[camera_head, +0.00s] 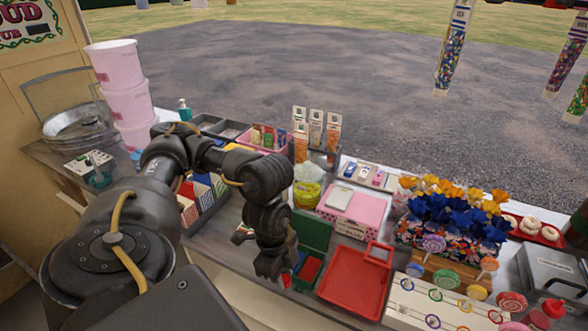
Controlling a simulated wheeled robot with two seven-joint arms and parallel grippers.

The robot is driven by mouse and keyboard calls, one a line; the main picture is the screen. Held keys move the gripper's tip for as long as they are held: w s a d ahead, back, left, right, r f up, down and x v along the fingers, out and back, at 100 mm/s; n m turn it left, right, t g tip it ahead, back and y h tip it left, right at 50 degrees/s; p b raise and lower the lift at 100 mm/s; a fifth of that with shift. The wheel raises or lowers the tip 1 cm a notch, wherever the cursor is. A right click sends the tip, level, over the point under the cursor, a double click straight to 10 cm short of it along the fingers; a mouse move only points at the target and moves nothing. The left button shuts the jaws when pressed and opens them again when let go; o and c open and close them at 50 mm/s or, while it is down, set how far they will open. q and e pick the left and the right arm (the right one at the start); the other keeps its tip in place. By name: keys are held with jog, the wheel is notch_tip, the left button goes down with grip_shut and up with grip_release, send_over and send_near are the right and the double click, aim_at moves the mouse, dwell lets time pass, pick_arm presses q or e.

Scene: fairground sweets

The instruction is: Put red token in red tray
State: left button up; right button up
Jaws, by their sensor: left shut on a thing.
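The red tray (340,291) lies flat on the counter, right of centre, with a small handle-like part at its back right. My left gripper (273,277) points down to the left of the tray, apart from it. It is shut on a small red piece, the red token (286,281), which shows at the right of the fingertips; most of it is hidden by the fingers. My right gripper is not in view.
An open green box (314,232) with a red inside stands between my gripper and the tray. A pink box (351,212) is behind the tray. A lollipop stand (407,308) and blue and orange flowers (440,208) are at the right.

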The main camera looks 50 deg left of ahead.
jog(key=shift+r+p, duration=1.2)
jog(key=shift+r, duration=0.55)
